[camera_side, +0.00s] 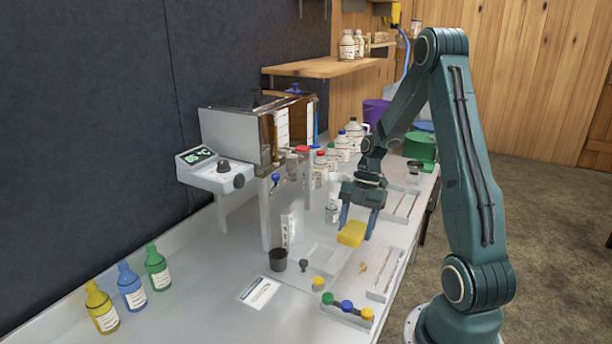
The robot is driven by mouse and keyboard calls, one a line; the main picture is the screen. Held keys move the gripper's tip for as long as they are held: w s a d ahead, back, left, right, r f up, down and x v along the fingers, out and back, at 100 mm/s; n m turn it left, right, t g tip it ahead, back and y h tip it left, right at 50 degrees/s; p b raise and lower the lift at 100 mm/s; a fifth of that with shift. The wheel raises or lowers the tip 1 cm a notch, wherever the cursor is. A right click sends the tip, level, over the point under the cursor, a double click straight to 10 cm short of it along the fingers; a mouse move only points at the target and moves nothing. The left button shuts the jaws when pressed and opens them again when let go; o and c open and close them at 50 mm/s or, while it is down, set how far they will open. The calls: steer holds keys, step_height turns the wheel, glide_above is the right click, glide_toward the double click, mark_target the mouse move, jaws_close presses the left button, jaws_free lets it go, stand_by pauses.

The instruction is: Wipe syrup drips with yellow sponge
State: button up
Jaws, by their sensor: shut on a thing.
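The yellow sponge (351,234) is held between the fingers of my gripper (357,220). My gripper points down and is shut on the sponge, over the white work table (215,278). Whether the sponge touches the surface below it is hard to tell. Small brownish marks, possibly syrup drips, show on a pale board (364,267) to the right of and below the sponge. The metal evaporator pan (235,131) stands on legs behind and to the left, with a control box (215,172) on its front.
Yellow, blue and green bottles (132,287) stand at the front left. A dark cup (278,260) and a white card (259,292) lie in front of the evaporator. A tray of coloured caps (347,310) is at the front right. Jugs (354,133) line the back.

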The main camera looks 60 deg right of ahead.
steer(key=w+d+f, duration=0.1)
steer(key=d+f, duration=0.5)
steer(key=d, duration=0.3)
glide_above(366, 259)
steer(key=d, duration=0.1)
step_height(366, 259, down, 6)
steer(key=shift+s+f, duration=0.1)
steer(key=shift+f, duration=0.1)
steer(key=shift+f, duration=0.15)
steer(key=shift+f, duration=3.7)
steer(key=shift+a+f, duration=0.2)
steer(key=shift+a, duration=0.45)
steer(key=shift+c, duration=0.4)
steer(key=shift+a, duration=4.4)
steer(key=shift+d, duration=5.2)
step_height(366, 259, up, 8)
